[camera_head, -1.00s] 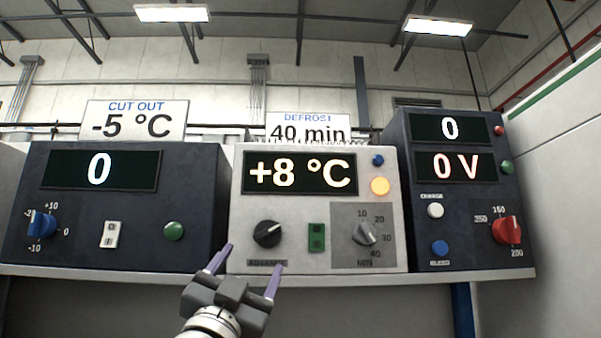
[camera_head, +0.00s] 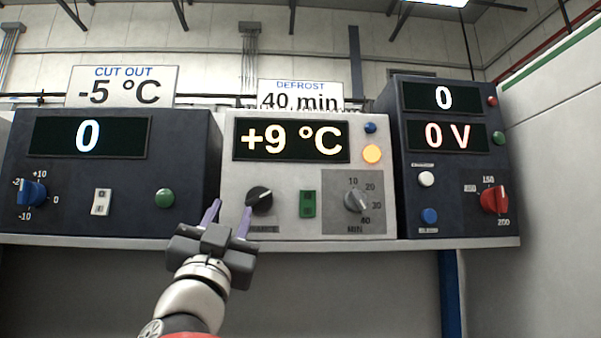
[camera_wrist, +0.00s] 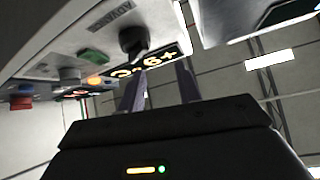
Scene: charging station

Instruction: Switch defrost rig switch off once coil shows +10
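The defrost rig (camera_head: 226,188) is the pale box in the middle of the shelf. Its display (camera_head: 291,140) reads +9 °C. The green rocker switch (camera_head: 307,204) sits below the display, between a black knob (camera_head: 259,199) and a grey minutes knob (camera_head: 355,199) that points near 40. The switch also shows in the wrist view (camera_wrist: 93,55). An amber lamp (camera_head: 372,154) glows at the display's right. My gripper (camera_head: 228,218) is open and empty, fingers apart, in front of the rig's lower left corner. It is left of and below the switch, with nothing visible between the fingers.
A dark box (camera_head: 70,211) with a white switch (camera_head: 101,202) and green button stands to the left. Another dark box (camera_head: 460,215) reading 0 V stands to the right. Signs (camera_head: 123,87) stand on top. Space below the shelf edge (camera_head: 330,243) looks clear.

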